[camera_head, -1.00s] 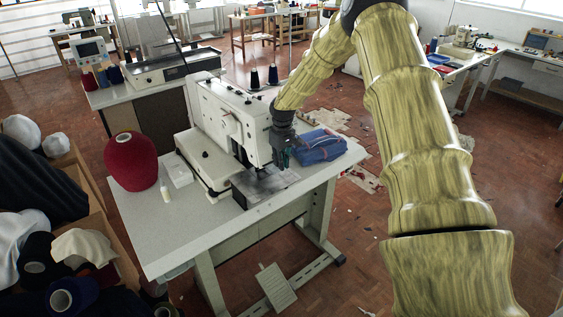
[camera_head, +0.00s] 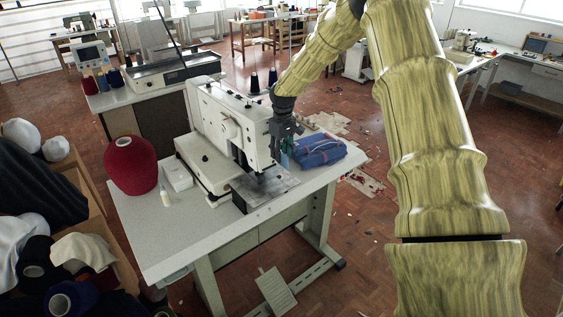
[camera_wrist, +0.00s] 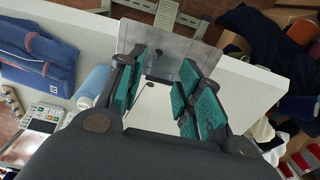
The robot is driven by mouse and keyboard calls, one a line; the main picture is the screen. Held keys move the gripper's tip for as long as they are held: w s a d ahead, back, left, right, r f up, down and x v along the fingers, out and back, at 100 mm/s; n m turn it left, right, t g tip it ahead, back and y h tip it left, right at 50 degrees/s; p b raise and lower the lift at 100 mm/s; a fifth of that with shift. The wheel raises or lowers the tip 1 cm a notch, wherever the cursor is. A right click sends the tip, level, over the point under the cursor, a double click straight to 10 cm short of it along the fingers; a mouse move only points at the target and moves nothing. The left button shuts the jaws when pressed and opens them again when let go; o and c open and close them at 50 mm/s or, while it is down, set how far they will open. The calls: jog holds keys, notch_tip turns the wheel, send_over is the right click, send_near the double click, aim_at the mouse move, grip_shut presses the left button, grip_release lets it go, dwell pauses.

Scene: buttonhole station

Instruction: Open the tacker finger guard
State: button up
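The tacker (camera_head: 232,122) is a white sewing machine on a pale table, with a grey metal work plate (camera_head: 268,188) in front of its head. My gripper (camera_head: 284,152) hangs beside the front of the head, above the plate's right side. In the wrist view my gripper (camera_wrist: 162,85) has its two teal-padded fingers apart with no object clamped between them. Beyond the fingertips is a clear, greyish panel (camera_wrist: 185,48), which looks like the finger guard. I cannot tell whether the fingers touch it. In the head view the guard cannot be made out behind my gripper.
The table's front (camera_head: 190,235) is clear.

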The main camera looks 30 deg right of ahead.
jog(key=shift+r, duration=2.8)
